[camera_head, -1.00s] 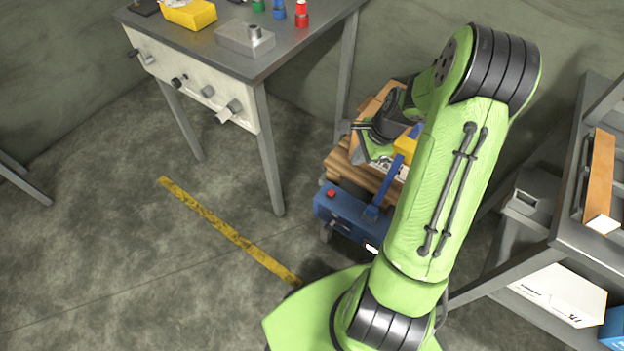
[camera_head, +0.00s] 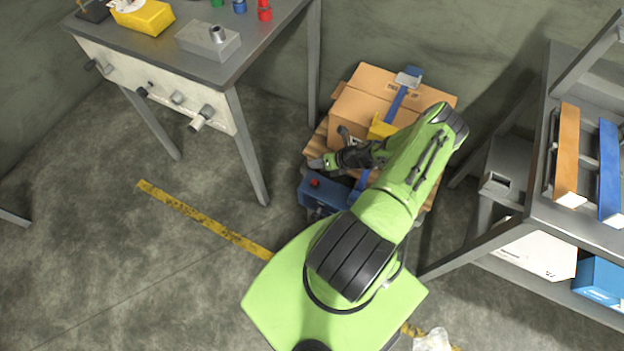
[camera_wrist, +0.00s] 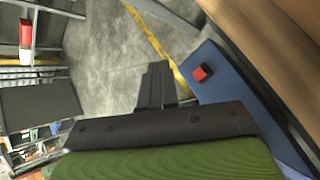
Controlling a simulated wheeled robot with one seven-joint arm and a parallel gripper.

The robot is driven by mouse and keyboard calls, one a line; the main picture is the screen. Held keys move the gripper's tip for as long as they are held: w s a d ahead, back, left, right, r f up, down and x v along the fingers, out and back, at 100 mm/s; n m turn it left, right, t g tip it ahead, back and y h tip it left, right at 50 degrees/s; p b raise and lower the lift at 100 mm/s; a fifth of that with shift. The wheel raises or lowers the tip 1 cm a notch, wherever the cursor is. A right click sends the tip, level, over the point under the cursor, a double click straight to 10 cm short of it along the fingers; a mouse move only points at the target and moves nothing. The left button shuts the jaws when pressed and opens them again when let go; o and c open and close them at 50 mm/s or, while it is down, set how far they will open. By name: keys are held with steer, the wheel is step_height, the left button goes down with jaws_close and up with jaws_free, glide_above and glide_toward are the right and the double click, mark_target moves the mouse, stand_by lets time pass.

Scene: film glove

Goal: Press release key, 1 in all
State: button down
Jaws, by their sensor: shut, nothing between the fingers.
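The release key appears to be the small red key (camera_head: 314,183) on top of a blue box-like unit (camera_head: 312,195). In the wrist view the red key (camera_wrist: 202,72) stands up from the flat blue top (camera_wrist: 225,88). My gripper (camera_head: 318,163) is just behind and above the key in the head view. In the wrist view my gripper (camera_wrist: 157,72) is shut and empty, its fingers pointing left of the key. A gap shows between fingers and key, and contact is not seen. Part of the blue unit is hidden behind my arm.
Cardboard boxes (camera_head: 362,112) on a wooden pallet stand close behind the unit, with a blue strap. A grey workbench (camera_head: 165,58) is at the left and a metal rack (camera_head: 540,215) at the right. Open floor with a yellow line (camera_head: 205,218) lies to the left.

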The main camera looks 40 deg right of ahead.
mark_target(317, 182)
step_height(317, 182, down, 9)
steer(key=b, duration=0.7)
stand_by(1.7)
steer(key=shift+f+b, duration=0.35)
steer(key=shift+b, duration=0.2)
steer(key=shift+f+b, duration=0.4)
steer(key=shift+f, duration=0.1)
stand_by(0.3)
steer(key=shift+r, duration=0.15)
steer(key=shift+r+p, duration=0.8)
steer(key=shift+p, duration=0.05)
steer(key=shift+r+p, duration=2.05)
steer(key=shift+r, duration=0.45)
